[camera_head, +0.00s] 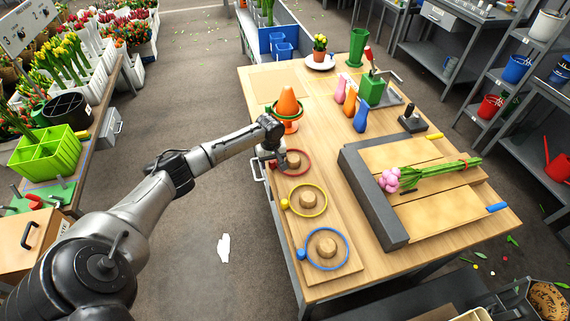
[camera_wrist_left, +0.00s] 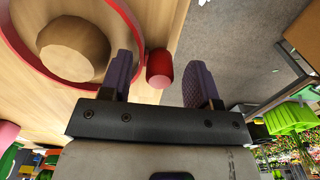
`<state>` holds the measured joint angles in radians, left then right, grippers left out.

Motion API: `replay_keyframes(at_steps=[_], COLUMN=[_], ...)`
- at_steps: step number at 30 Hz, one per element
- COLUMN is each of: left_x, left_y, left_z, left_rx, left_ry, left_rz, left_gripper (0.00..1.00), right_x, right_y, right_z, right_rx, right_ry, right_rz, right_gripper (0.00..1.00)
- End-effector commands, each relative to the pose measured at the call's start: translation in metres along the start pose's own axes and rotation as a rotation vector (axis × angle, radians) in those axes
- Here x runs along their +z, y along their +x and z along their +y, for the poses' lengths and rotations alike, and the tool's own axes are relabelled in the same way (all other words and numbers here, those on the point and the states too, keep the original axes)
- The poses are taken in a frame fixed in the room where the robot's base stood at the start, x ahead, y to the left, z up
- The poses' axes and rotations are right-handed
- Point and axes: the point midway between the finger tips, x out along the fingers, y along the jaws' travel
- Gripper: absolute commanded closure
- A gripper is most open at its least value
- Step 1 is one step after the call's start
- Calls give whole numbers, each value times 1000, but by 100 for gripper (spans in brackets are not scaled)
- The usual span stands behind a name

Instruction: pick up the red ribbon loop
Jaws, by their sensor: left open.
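The red ribbon loop (camera_head: 308,165) lies on the wooden board around a round wooden peg (camera_head: 293,158), near the table's left edge. In the left wrist view the loop (camera_wrist_left: 127,18) curves around the peg (camera_wrist_left: 73,49) at upper left, and its red knob (camera_wrist_left: 160,68) shows between my left fingers. My left gripper (camera_head: 275,162) is open at the loop's left side and partly hides it in the head view. In the wrist view its purple fingers stand apart on either side of the knob, and I see no clear contact. My right gripper is not in view.
A yellow loop (camera_head: 325,206) and a blue loop (camera_head: 347,257) circle pegs nearer on the board. A dark grey frame (camera_head: 362,195) with pink tulips (camera_head: 389,180) lies right. The floor left of the table is mostly clear.

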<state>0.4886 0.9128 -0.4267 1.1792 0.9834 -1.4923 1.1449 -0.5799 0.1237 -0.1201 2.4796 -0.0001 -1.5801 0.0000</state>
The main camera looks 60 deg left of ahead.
Motion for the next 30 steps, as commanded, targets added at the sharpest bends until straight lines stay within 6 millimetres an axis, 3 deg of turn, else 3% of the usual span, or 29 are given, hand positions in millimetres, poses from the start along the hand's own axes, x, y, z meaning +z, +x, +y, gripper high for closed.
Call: replay_keyframes(at_steps=[2, 15, 23, 30], left_x=[0, 0, 0, 0], left_y=[0, -1, -2, -22], left_z=[0, 0, 0, 0], left_rx=[0, 0, 0, 2], left_ry=[0, 0, 0, 0], left_rz=[0, 0, 0, 0], left_gripper=[45, 85, 86, 86], right_x=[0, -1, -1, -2], right_y=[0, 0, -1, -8], right_z=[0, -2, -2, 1], right_rx=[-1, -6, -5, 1], right_ry=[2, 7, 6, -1], right_rz=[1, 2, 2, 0], right_gripper=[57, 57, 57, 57])
